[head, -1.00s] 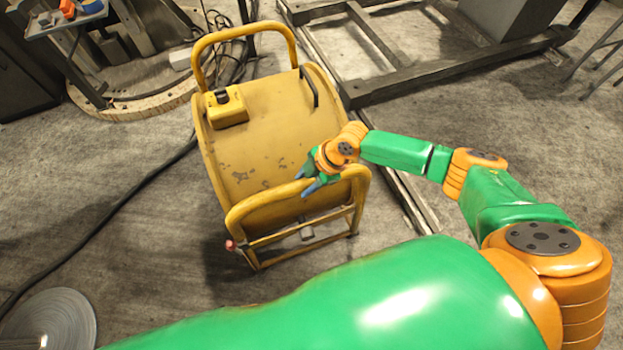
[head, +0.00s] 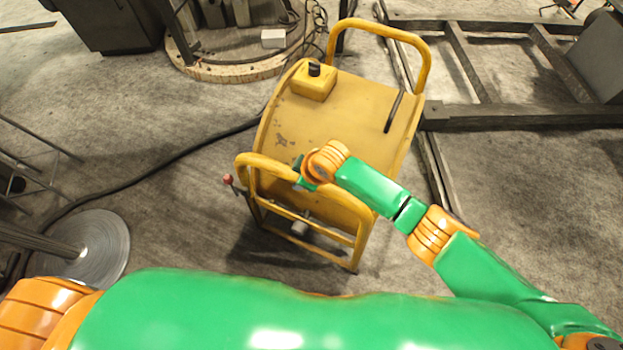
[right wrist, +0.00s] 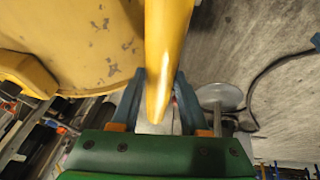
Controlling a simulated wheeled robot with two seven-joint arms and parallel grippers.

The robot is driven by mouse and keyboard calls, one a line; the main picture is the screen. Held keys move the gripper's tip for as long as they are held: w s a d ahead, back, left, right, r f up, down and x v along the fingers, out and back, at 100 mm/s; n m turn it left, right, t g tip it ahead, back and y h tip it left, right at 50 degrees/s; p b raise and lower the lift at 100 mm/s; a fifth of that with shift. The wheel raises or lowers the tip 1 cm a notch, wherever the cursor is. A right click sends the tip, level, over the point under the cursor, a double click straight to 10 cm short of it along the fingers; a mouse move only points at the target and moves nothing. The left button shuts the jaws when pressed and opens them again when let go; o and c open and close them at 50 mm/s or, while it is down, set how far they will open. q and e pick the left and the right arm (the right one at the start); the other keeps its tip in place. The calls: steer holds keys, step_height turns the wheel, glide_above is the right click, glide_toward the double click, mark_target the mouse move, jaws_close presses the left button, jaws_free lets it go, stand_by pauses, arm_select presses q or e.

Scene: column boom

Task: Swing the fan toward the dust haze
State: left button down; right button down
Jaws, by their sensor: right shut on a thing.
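The fan (head: 345,125) is a worn yellow drum on a tube frame, standing on the floor in the middle of the head view. It has a tall handle at the far end and a near handle (head: 268,162) at the end facing me. My right gripper (head: 302,172) is shut on the near handle. In the right wrist view, the two blue fingers (right wrist: 160,80) sit either side of the yellow tube (right wrist: 167,35), with the drum (right wrist: 90,45) at upper left. My left gripper is not in view. I cannot make out any dust haze.
A metal disc base (head: 100,245) stands at lower left, with a black cable (head: 165,165) running from there toward the fan. A round wooden-edged platform (head: 225,72) is behind. A dark steel frame (head: 520,117) lies at right.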

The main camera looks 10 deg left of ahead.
steer(key=shift+a, duration=0.1)
steer(key=shift+c, duration=2.1)
jaws_free()
steer(key=shift+r, duration=0.15)
steer(key=p+v, duration=0.1)
steer(key=v, duration=0.6)
steer(key=shift+p, duration=0.4)
